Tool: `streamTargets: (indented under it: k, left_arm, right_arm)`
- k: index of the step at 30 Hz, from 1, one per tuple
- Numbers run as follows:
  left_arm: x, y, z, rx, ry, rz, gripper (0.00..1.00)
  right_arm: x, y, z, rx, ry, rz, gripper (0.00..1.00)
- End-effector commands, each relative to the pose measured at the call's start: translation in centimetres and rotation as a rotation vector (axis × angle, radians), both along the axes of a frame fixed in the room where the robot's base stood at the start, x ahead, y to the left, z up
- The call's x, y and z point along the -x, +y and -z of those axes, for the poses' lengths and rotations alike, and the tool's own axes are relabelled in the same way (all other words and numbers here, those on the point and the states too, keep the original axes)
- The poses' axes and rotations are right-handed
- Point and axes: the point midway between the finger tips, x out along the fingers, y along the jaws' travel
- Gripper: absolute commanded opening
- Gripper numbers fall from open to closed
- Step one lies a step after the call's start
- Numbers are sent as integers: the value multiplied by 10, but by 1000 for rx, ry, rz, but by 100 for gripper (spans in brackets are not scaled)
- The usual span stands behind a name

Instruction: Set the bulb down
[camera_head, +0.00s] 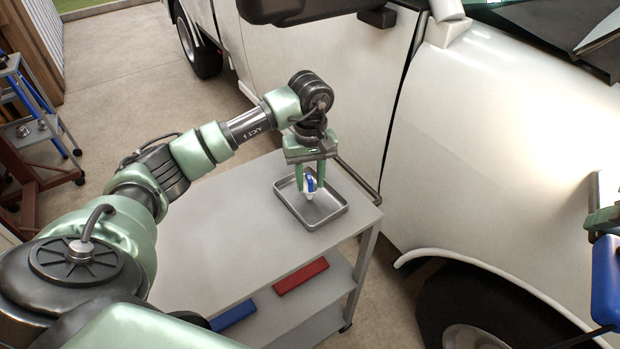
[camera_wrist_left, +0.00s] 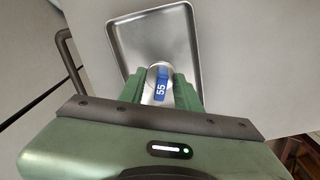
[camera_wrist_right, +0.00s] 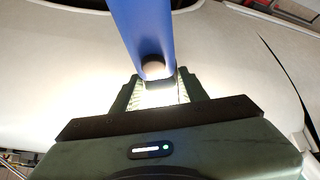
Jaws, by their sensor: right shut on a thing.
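The bulb (camera_head: 310,184), white with a blue band, is between the fingers of my left gripper (camera_head: 310,178), over the left part of a shallow metal tray (camera_head: 330,217). In the left wrist view the blue band of the bulb (camera_wrist_left: 161,84) reads 55, and the tray (camera_wrist_left: 120,40) lies beyond it. I cannot tell whether the fingers still press on the bulb or whether it touches the tray floor. My right gripper (camera_wrist_right: 160,90) is shut on a blue lamp-like tool (camera_wrist_right: 140,30), with bright light around its fingers. In the head view the blue tool (camera_head: 606,280) is at the right edge.
The tray stands on a grey cart (camera_head: 230,240), whose top is bare to the left. A red bar (camera_head: 301,276) and a blue bar (camera_head: 233,315) lie on its lower shelf. A white pickup (camera_head: 490,150) stands close on the right. Another cart (camera_head: 35,130) is far left.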

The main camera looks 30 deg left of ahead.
Motion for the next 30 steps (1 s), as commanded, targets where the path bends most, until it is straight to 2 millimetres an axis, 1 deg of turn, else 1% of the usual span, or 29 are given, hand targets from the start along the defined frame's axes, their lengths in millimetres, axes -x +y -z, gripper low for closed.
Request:
streamTargets:
  k: [4,7,11,18,21,25,30]
  left_arm:
    - [0,0,-2,0,0,0,33]
    - [-1,0,-10,0,-1,0,33]
    - [-1,0,-34,-2,-4,1,33]
    - [-1,0,-86,-1,-2,0,33]
    - [-1,0,-103,0,-3,0,33]
    - [0,0,-117,-1,-1,0,33]
    - [0,0,-123,-1,1,0,33]
  right_arm:
    - [-1,0,-3,-1,-4,0,0]
    - [-1,0,-9,-1,-4,0,0]
    - [-1,0,-22,-1,-4,0,0]
    - [-1,0,-49,-1,-4,0,0]
    - [-1,0,-58,-1,-4,0,0]
    - [-1,0,-65,-1,-3,0,0]
    - [-1,0,-67,-1,-3,0,0]
